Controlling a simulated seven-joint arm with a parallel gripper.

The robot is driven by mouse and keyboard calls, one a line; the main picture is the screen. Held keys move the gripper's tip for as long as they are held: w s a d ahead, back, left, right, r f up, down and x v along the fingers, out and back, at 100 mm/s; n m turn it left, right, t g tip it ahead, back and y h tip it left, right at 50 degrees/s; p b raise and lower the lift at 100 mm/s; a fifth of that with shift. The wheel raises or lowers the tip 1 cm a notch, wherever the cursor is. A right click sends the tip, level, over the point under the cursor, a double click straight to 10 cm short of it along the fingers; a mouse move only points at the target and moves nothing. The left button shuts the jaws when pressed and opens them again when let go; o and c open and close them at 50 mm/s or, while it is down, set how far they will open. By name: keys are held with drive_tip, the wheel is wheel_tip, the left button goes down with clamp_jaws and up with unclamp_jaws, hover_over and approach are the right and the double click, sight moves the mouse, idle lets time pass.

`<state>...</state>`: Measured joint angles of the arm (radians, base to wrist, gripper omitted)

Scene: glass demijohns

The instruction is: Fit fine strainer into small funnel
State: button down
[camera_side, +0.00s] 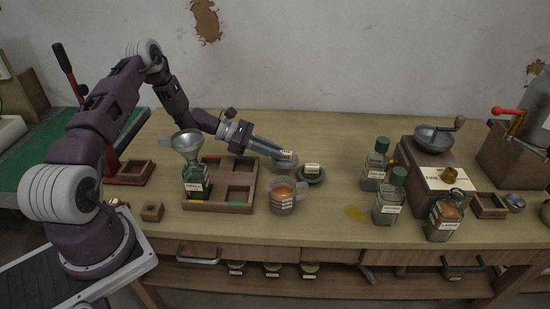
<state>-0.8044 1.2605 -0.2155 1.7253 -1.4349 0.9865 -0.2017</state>
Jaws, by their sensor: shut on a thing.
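A metal funnel (187,141) sits upright in the neck of a dark green bottle (197,186) with a white label, in the wooden tray at the left. My gripper (280,154) is right of the funnel, low over the table, and shut on a small grey round strainer (286,162) with a pale tag. The tag is too small to read surely, and the gripper hides part of the strainer. A second small piece with a white tag (312,168) lies on a dark round dish (311,177) just right of the gripper.
The compartmented wooden tray (217,208) holds the bottle. A glass jug of reddish liquid (283,199) stands in front of my gripper. Green-capped bottles (388,203), an amber bottle (445,220) and a grinder (437,170) stand at the right. The table behind is clear.

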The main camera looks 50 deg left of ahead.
drive_tip(key=shift+f, duration=1.1)
drive_tip(key=shift+f, duration=0.15)
drive_tip(key=c, duration=1.4)
unclamp_jaws()
